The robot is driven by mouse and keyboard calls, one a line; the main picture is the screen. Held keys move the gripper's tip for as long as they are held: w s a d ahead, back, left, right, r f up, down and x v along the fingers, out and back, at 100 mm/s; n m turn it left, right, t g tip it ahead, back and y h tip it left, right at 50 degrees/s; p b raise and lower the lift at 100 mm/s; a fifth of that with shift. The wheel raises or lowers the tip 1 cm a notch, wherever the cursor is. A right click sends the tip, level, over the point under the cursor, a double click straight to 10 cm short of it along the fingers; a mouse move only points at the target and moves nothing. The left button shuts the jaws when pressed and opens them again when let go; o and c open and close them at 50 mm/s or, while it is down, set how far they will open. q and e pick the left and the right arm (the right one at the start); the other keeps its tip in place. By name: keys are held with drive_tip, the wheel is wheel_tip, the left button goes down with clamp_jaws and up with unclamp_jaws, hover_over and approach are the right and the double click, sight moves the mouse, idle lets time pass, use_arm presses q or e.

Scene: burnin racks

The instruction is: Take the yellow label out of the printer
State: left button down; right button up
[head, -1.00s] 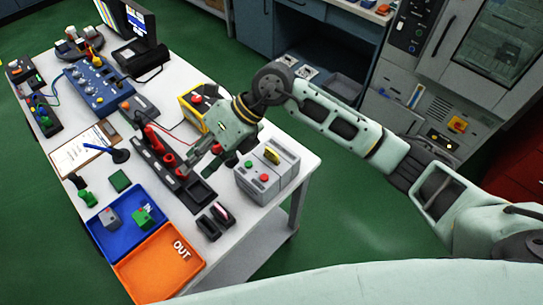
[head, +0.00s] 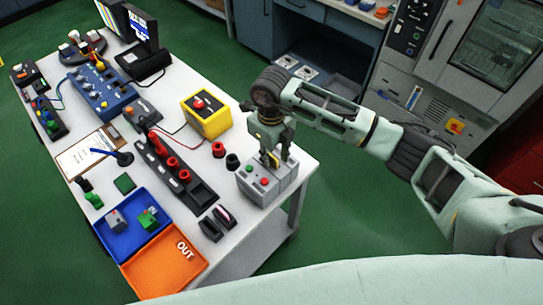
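The printer (head: 257,191) is a small grey box at the right front corner of the white table, with a red and a green button on it. The yellow label (head: 273,160) stands up from its top and is partly hidden by my gripper. My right gripper (head: 274,155) points down just over the printer. Its fingers look apart, one on each side of the label; whether they touch it I cannot tell. My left gripper is not in view.
A yellow box with a red button (head: 207,114) stands behind and left of the printer. A black strip with red parts (head: 176,172) lies to the left. Blue (head: 125,243) and orange (head: 165,262) trays are at the front left. Small black items (head: 217,222) lie nearby.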

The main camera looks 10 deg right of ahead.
drive_tip(key=shift+f, duration=0.6)
clamp_jaws()
drive_tip(key=shift+r, duration=0.1)
